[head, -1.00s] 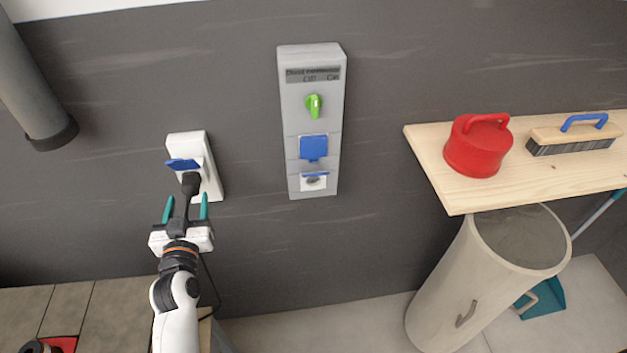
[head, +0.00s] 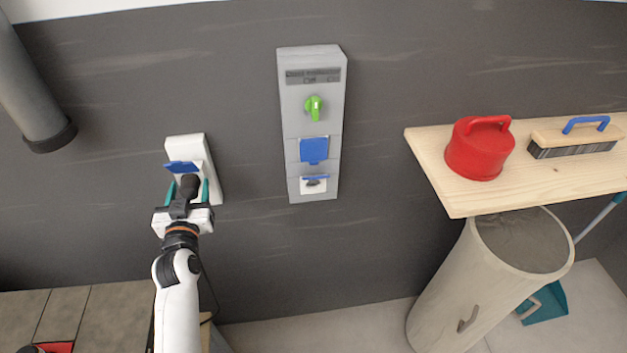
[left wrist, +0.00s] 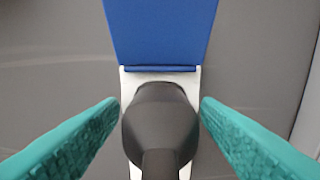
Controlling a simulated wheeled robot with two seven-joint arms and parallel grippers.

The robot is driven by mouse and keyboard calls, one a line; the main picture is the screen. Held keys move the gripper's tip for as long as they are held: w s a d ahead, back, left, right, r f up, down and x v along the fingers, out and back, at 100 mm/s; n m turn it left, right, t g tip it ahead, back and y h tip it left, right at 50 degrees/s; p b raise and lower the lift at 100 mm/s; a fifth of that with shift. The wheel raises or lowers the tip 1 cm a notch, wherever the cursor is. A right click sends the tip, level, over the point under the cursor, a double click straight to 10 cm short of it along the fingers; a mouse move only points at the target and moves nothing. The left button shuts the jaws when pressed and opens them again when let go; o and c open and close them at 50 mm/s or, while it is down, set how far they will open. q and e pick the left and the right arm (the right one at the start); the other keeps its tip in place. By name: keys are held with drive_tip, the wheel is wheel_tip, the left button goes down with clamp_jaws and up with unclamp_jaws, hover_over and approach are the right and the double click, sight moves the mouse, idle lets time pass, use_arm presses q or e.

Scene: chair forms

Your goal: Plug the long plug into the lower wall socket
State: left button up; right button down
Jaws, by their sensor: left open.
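The black plug (head: 190,183) is at the lower socket of the white wall socket plate (head: 211,190), just under its raised blue cover (head: 183,167). In the left wrist view the plug (left wrist: 160,120) lies between the two teal fingers, with the blue cover (left wrist: 160,32) above it. My left gripper (head: 188,190) is open, its fingers on either side of the plug with small gaps. The plug's front end is hidden, so I cannot tell how deep it sits. My right gripper is not in view.
A grey panel (head: 292,120) with a green knob (head: 314,108) and blue-covered socket (head: 314,150) is on the wall to the right. A wooden shelf (head: 436,168) holds a red lidded item (head: 479,150) and a brush (head: 575,138). A grey bin (head: 448,275) stands below. A grey pipe (head: 32,95) is at upper left.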

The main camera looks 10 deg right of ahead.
use_arm(q)
drive_tip(key=shift+p, duration=0.4)
idle(0.7)
clamp_jaws()
idle(0.3)
drive_tip(key=shift+s, duration=0.15)
drive_tip(key=shift+s+f+p, duration=0.1)
drive_tip(key=shift+s+p, duration=0.1)
drive_tip(key=shift+p, duration=0.15)
drive_tip(key=shift+s+p, duration=0.4)
drive_tip(key=shift+s, duration=0.55)
drive_tip(key=shift+s+a+p, duration=0.1)
drive_tip(key=shift+s+p, duration=0.8)
drive_tip(key=shift+s, duration=0.8)
